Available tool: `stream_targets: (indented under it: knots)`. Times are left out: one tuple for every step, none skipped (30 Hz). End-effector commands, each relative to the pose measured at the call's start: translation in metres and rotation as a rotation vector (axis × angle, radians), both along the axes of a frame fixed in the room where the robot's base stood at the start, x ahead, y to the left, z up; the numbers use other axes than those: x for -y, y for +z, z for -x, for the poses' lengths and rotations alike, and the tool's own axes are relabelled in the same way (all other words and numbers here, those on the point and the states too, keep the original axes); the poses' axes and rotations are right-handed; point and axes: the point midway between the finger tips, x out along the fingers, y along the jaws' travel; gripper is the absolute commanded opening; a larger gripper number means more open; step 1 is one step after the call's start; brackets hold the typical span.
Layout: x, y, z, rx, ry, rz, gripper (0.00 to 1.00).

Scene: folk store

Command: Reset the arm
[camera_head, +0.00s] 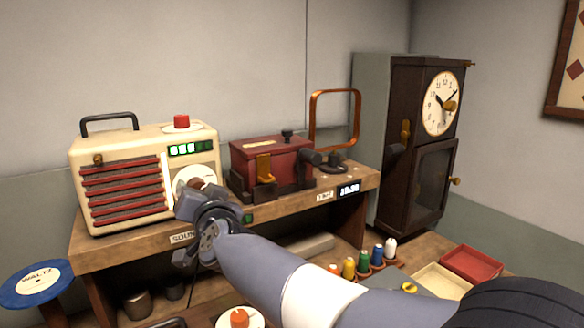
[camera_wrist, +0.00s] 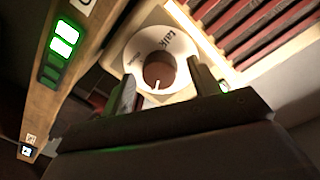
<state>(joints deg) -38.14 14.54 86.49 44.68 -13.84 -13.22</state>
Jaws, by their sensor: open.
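My gripper (camera_head: 190,232) is at the end of my grey arm, in front of the cream radio (camera_head: 140,150) in the head view. In the wrist view my gripper (camera_wrist: 165,88) has its two dark fingers apart, with the radio's round dial (camera_wrist: 140,50) and its brown knob (camera_wrist: 160,70) beyond and between them. I cannot tell whether a finger touches the knob. In the head view my gripper and wrist hide the lower part of the dial (camera_head: 190,178).
The radio and a dark red box (camera_head: 272,165) stand on a wooden shelf (camera_head: 130,243). A tall clock (camera_head: 418,150) stands to the right. Coloured spools (camera_head: 363,263), a red tray (camera_head: 471,264) and a blue "WALTZ" disc (camera_head: 36,283) lie lower. The space above my arm looks clear.

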Motion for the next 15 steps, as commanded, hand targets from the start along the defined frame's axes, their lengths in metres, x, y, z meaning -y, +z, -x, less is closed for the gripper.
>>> stream_targets:
  knots:
    - [0.000,0.000,0.000,0.024,0.000,0.041,0.58]
    - [0.000,0.000,0.000,0.040,0.000,0.065,0.58]
    - [0.000,-0.001,0.000,0.061,0.000,0.099,0.58]
    - [0.000,-0.001,0.000,0.077,-0.001,0.124,0.58]
    - [0.000,-0.001,0.000,0.092,0.000,0.150,0.58]
    - [0.000,-0.001,0.000,0.112,0.000,0.183,0.58]
    - [0.000,-0.001,0.000,0.128,-0.001,0.208,0.58]
    - [0.000,-0.001,0.000,0.143,0.000,0.233,0.58]
    - [0.000,-0.001,0.000,0.164,-0.001,0.267,0.58]
    - [0.000,-0.001,0.000,0.179,0.000,0.292,0.58]
    - [0.003,0.000,0.005,0.181,0.001,0.293,0.58]
    - [0.006,0.001,0.012,0.180,0.001,0.290,0.58]
    - [0.008,0.000,0.016,0.179,0.001,0.290,0.58]
    - [0.010,0.000,0.020,0.179,0.001,0.289,0.58]
    - [0.013,0.000,0.024,0.178,0.000,0.289,0.58]
